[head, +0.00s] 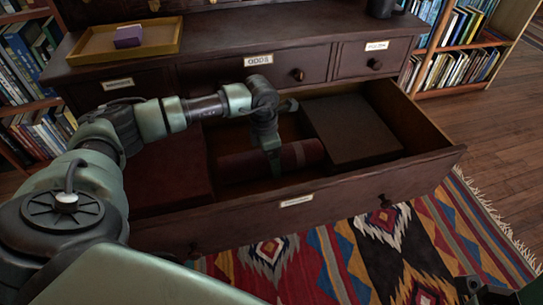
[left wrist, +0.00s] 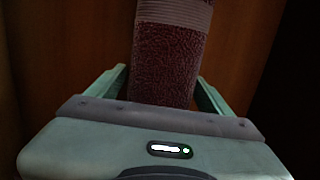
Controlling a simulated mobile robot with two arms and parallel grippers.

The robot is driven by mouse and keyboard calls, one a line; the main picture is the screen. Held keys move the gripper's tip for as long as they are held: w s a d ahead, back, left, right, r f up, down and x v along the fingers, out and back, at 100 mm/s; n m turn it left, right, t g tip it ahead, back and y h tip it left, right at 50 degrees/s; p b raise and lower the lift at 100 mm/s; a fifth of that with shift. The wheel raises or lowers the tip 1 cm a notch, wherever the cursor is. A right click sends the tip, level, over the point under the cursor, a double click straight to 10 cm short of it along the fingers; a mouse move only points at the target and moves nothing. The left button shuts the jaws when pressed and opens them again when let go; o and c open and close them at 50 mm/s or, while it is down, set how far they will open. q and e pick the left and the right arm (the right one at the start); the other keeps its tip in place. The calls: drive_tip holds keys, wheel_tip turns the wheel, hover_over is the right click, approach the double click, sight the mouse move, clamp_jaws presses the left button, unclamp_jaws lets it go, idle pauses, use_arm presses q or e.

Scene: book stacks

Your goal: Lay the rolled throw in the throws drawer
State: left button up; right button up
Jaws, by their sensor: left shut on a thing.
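The rolled throw (head: 300,156), a dark red fuzzy roll, is inside the open wide drawer (head: 345,198), near its front wall. My left gripper (head: 273,160) reaches down into the drawer and is shut around the throw. In the left wrist view, the throw (left wrist: 165,65) runs between the two fingers, with a paler band near the top. I cannot tell whether it touches the drawer floor. The drawer front has a label too small to read. A dark part of my right arm shows at the bottom right corner; its fingers are not clear.
A dark box (head: 350,130) fills the drawer's right side, and a dark reddish box (head: 165,175) its left. On the cabinet top is a yellow tray (head: 85,52) with a purple block (head: 128,37). A patterned rug (head: 320,265) lies in front. Bookshelves stand either side.

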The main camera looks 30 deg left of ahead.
use_arm(q)
drive_tip(key=o, duration=1.6)
drive_tip(key=shift+o, duration=0.2)
